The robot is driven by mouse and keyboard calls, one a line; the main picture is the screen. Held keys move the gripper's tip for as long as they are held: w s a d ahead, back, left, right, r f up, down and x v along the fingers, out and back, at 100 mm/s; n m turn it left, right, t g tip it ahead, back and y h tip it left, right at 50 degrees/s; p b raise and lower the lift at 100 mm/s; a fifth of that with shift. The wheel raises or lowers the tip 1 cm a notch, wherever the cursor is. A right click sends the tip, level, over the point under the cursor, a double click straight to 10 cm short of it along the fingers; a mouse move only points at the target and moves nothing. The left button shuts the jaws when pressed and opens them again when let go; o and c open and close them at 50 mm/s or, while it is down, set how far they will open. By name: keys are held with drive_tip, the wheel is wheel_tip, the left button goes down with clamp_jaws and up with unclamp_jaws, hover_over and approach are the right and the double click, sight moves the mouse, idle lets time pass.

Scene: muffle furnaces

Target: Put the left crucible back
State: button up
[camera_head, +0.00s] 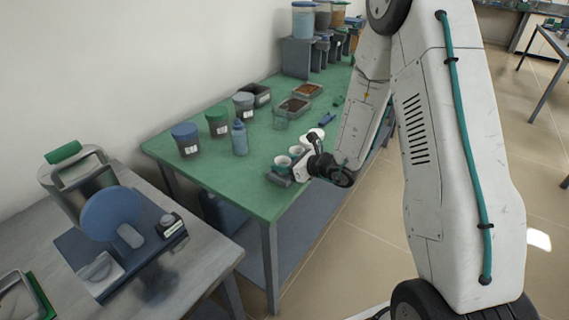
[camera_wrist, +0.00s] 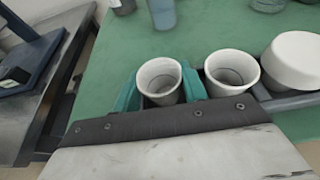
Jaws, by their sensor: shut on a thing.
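The left crucible (camera_wrist: 160,82), a white open cup, is between the two teal fingers of my gripper (camera_wrist: 161,88), which is shut on it. It is upright and looks empty. In the head view it shows as a small white cup (camera_head: 282,162) near the front edge of the green table. A second open white crucible (camera_wrist: 232,72) stands just to its right, with a white rounded piece (camera_wrist: 296,60) beyond. A grey holder (camera_wrist: 288,101) shows under these two. My gripper hides the left crucible's base, so I cannot tell whether it touches the holder.
A grey bench with a blue device (camera_head: 112,208) stands at the lower left.

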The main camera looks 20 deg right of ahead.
drive_tip(key=shift+f, duration=0.1)
drive_tip(key=o, duration=0.7)
